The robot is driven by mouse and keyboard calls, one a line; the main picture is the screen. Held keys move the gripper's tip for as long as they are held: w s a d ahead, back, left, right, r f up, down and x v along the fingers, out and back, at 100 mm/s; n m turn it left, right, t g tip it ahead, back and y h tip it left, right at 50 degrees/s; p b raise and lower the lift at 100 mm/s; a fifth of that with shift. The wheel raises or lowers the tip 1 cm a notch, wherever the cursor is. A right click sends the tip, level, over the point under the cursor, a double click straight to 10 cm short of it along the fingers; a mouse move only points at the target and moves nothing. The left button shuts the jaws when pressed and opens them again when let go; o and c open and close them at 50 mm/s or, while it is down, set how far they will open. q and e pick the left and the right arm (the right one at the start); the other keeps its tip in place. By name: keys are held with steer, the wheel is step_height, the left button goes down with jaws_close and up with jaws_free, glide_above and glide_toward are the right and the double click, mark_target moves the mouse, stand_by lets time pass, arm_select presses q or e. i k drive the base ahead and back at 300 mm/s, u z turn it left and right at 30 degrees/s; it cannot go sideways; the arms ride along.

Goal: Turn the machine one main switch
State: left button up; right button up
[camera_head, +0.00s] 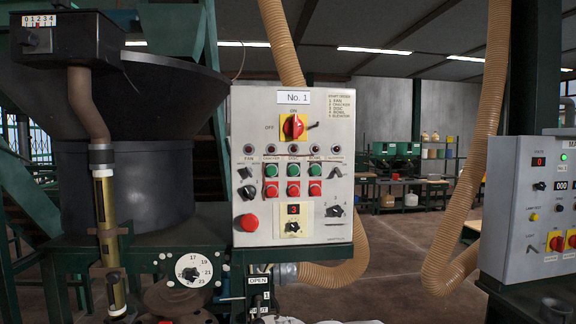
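The control panel labelled "No. 1" (242,150) is a light grey box facing me in the middle of the view. Its main switch (293,127) is a red rotary knob on a yellow plate near the top of the panel. "OFF" is printed to its left and what looks like "ON" above it. The red handle appears roughly upright, but its exact setting is too small to tell. A small dark piece sticks out just right of the switch. Nothing touches the switch. Neither of my grippers is in view.
Below the switch are lamps, green and red buttons (293,189), black selector knobs and a red stop button (249,223). A dark hopper (130,150) stands left. A second panel (520,210) stands right. Beige hoses (490,110) hang nearby. Open floor lies between the panels.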

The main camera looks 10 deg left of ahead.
mark_target(294, 127)
steer(key=u, duration=0.05)
steer(key=k, duration=0.45)
steer(key=z, duration=1.1)
steer(key=i, duration=0.65)
steer(key=u, duration=1.05)
